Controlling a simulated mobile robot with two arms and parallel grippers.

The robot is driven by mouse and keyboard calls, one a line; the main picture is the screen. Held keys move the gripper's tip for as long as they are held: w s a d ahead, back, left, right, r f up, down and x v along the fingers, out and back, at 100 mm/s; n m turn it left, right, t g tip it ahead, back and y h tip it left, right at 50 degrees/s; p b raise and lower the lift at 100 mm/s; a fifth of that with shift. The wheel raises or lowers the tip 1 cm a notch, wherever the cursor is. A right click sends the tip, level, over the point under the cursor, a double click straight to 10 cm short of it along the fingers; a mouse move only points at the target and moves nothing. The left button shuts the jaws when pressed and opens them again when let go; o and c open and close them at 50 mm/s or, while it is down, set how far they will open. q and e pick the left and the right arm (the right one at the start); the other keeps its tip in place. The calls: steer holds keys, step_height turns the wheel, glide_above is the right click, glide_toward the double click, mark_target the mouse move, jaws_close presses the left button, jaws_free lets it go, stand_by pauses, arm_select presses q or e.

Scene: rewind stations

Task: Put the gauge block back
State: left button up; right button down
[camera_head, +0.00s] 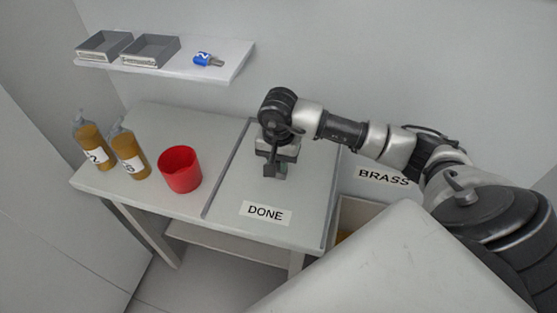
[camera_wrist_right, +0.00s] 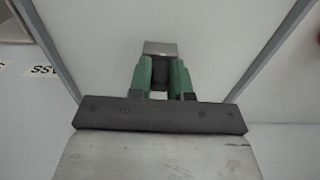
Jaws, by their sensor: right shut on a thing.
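The gauge block (camera_wrist_right: 160,48) is a small grey metal block between the green fingertips of my right gripper (camera_wrist_right: 160,75) in the right wrist view. In the head view my right gripper (camera_head: 275,170) is over the area labelled DONE (camera_head: 265,213) on the right part of the table. The gripper is shut on the block. In the head view the block is mostly hidden by the gripper. I cannot tell whether the block touches the table. My left gripper is not in view.
A red cup (camera_head: 180,170) and two amber bottles (camera_head: 128,152) stand on the table's (camera_head: 222,130) left part. A wall shelf (camera_head: 160,68) holds two grey trays (camera_head: 150,50) and a blue-handled item (camera_head: 207,59). A bin labelled BRASS (camera_head: 384,177) stands right of the table.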

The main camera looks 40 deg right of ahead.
steer(key=shift+f, duration=0.1)
steer(key=c, duration=1.1)
jaws_free()
steer(key=shift+o, duration=0.2)
